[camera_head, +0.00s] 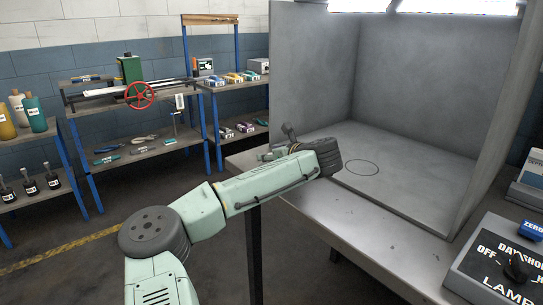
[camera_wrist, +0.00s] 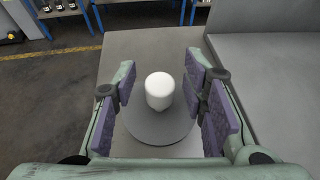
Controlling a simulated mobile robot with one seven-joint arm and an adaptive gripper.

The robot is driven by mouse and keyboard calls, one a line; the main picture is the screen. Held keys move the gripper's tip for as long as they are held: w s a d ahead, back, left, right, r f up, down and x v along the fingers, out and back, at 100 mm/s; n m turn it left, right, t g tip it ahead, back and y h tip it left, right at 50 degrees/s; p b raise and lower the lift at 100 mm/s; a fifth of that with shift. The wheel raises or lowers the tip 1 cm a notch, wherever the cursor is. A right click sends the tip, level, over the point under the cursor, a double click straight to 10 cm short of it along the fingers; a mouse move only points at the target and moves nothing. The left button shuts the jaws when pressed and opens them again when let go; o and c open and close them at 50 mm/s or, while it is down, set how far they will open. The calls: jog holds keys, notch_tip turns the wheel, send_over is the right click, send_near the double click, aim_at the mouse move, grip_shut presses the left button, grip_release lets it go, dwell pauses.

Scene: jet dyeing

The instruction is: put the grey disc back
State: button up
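The grey disc (camera_wrist: 157,129) lies flat on the bare grey tabletop in the wrist view. A white rounded knob (camera_wrist: 159,88) stands at its middle. My gripper (camera_wrist: 160,75) is open over the disc. Its purple-padded fingers are on either side of the knob, with clear gaps to both. In the head view my gripper (camera_head: 279,147) is at the left part of the bench, and the disc is not visible there. A thin drawn circle (camera_head: 361,167) marks the floor of the grey booth, and nothing stands in it.
The grey booth (camera_head: 310,65) has tall walls to the right of my gripper. A lamp control box (camera_head: 505,260) with a dial and a blue ZERO block (camera_head: 532,229) are at the lower right. Shelves (camera_head: 140,152) with tools and bottles stand behind. The booth floor looks clear.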

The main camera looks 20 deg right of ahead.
jog(key=b+v, duration=0.3)
jog(key=v, duration=0.9)
jog(key=shift+r, duration=0.25)
